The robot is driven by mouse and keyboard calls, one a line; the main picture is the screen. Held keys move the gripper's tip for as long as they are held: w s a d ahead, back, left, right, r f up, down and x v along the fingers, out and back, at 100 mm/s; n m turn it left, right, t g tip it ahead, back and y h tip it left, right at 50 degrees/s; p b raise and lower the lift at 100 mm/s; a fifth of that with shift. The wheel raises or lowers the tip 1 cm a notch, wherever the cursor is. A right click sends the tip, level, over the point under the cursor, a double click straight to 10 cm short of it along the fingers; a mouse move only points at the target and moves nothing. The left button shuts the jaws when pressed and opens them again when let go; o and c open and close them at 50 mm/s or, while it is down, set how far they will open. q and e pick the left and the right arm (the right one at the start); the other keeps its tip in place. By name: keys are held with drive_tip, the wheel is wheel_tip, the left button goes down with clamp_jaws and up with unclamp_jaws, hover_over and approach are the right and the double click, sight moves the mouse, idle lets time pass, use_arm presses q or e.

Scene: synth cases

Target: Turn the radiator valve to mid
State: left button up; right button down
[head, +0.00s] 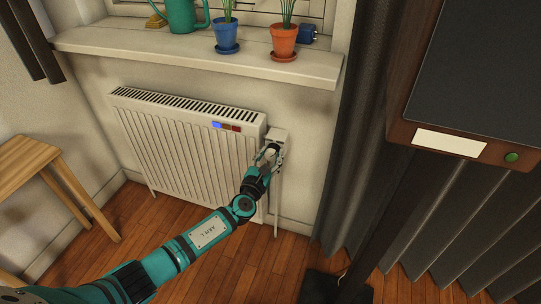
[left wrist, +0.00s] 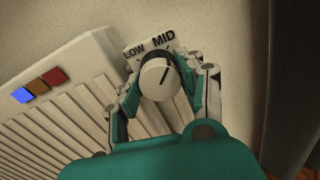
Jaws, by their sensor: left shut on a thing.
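The white radiator (head: 185,135) is mounted on the wall under the windowsill. Its valve (head: 277,138) is at its right end, and my left gripper (head: 268,155) partly covers it in the head view. In the left wrist view the round white valve knob (left wrist: 157,79) sits between the fingers of my left gripper (left wrist: 160,86), which is shut on it. The knob's dark line points up and slightly right, towards the MID label (left wrist: 163,39). The LOW label (left wrist: 134,52) is to its left. My right gripper is not in view.
The radiator's indicator strip (head: 226,126) has its blue segment bright. Flowerpots (head: 284,39) and a teal watering can (head: 182,15) stand on the sill (head: 200,57). A wooden stool (head: 25,163) is at left. A wood-framed dark panel (head: 485,70) and dark curtains (head: 360,110) fill the right.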

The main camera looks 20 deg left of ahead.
use_arm(q)
drive_tip(key=shift+s+f, duration=0.1)
drive_tip(key=shift+f, duration=0.05)
drive_tip(key=o, duration=1.2)
drive_tip(key=shift+c, duration=0.2)
drive_tip(key=s, duration=1.2)
drive_tip(key=shift+a, duration=0.4)
